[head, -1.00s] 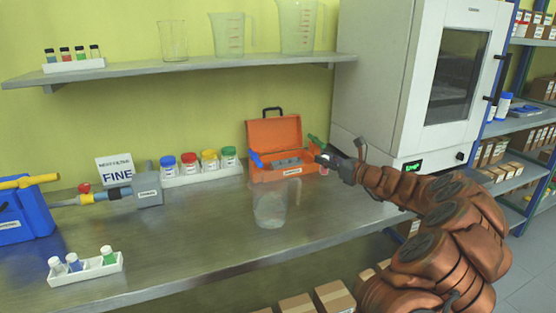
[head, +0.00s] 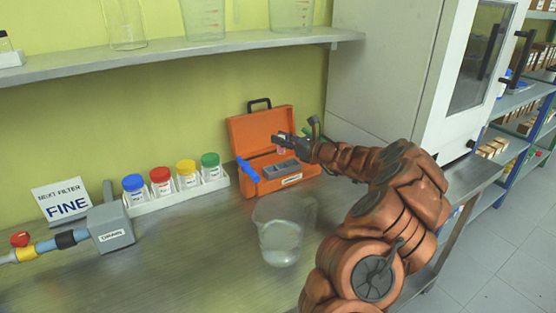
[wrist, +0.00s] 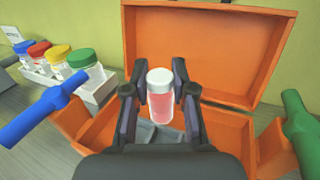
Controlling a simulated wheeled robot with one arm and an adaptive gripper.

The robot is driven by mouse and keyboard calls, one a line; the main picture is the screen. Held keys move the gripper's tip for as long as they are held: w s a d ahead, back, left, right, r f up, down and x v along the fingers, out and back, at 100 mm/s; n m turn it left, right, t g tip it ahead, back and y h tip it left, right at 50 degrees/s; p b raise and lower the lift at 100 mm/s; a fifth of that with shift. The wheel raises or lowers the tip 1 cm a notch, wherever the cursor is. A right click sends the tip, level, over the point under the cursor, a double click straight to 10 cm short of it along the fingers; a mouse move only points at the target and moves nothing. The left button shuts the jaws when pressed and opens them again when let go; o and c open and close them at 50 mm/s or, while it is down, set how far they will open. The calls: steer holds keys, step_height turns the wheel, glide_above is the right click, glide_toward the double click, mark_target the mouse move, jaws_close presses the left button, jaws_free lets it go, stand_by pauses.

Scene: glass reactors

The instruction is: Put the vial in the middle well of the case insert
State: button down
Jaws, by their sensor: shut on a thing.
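My gripper (head: 285,143) is shut on the vial (wrist: 160,98), a small clear vial with a white cap and pink contents. In the wrist view the vial stands about upright between the two fingers. In the head view it is small and partly hidden by the fingers. The gripper holds it above the open orange case (head: 252,189), in front of the raised lid. The grey case insert (head: 280,169) lies in the case below the vial. In the wrist view the insert (wrist: 147,133) is mostly hidden by the vial and gripper, and its wells are not clear.
A blue handle-like part (head: 247,170) sticks up at the case's left, and a green one (wrist: 302,128) at its right. A clear beaker (head: 281,240) stands in front of the case. Several coloured-lid jars (head: 160,181) stand left. A white cabinet (head: 385,70) stands right.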

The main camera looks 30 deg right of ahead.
steer(key=shift+s+d+f+p, duration=0.1)
steer(key=shift+f+p, duration=0.45)
steer(key=shift+f, duration=3)
steer(key=shift+f, duration=0.25)
steer(key=c, duration=1)
jaws_free()
steer(key=shift+o, duration=0.2)
steer(key=shift+r, duration=0.15)
steer(key=shift+s+r, duration=0.1)
steer(key=shift+r, duration=0.05)
steer(key=b+v, duration=0.2)
steer(key=v, duration=0.9)
steer(key=shift+s+d, duration=0.15)
steer(key=shift+s, duration=0.2)
